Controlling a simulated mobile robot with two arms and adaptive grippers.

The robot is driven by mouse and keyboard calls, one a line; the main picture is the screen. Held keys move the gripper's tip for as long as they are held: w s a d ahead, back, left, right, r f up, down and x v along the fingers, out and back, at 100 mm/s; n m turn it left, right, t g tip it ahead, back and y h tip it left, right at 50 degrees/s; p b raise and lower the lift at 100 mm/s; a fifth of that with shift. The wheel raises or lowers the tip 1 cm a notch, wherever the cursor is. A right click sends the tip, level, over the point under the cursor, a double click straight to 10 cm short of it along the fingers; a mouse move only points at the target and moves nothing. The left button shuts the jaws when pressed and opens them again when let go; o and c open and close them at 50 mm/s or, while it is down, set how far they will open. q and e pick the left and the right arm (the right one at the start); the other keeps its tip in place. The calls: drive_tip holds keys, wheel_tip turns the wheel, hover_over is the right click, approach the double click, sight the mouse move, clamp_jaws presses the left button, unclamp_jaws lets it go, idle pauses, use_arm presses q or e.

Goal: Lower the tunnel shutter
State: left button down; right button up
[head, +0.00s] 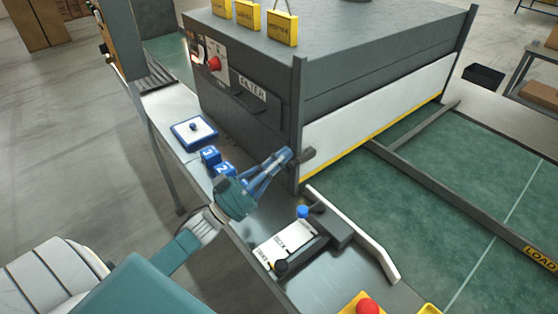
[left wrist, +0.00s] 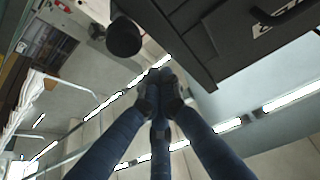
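The tunnel shutter (head: 370,118) is a white panel with a yellow lower edge, across the mouth of the grey tunnel between two posts. Its yellow edge is low, close to the green belt; I cannot tell whether they touch. A dark handle (head: 306,157) sticks out by the near post. My left gripper (head: 287,155) is just left of this handle, with its blue fingers together. In the left wrist view the fingertips (left wrist: 160,82) meet with nothing visible between them, and a dark round knob (left wrist: 124,37) is apart from them. My right gripper is not in view.
Below the gripper are a white-plated lever box with a blue knob (head: 303,211) and a white curved rail (head: 360,240). A red button (head: 367,307) is at the front. Blue numbered blocks (head: 210,156) and a blue-rimmed tray (head: 194,133) stand left. The green belt (head: 430,230) is clear nearby.

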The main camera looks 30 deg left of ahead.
use_arm(q)
drive_tip(key=r+b+v, duration=0.1)
drive_tip(key=b+v, duration=0.2)
drive_tip(key=v, duration=0.7)
wheel_tip(320, 180, up, 7)
drive_tip(key=a+n+g+y+p, duration=0.25)
drive_tip(key=n+g+p, duration=0.2)
drive_tip(key=p, duration=0.75)
drive_tip(key=w+d+f+g, duration=0.1)
drive_tip(key=w+d+f, duration=0.3)
drive_tip(key=w, duration=0.4)
drive_tip(key=shift+w+d+f+y, duration=0.35)
drive_tip(key=shift+w+f+y, duration=0.1)
drive_tip(key=shift+f, duration=0.1)
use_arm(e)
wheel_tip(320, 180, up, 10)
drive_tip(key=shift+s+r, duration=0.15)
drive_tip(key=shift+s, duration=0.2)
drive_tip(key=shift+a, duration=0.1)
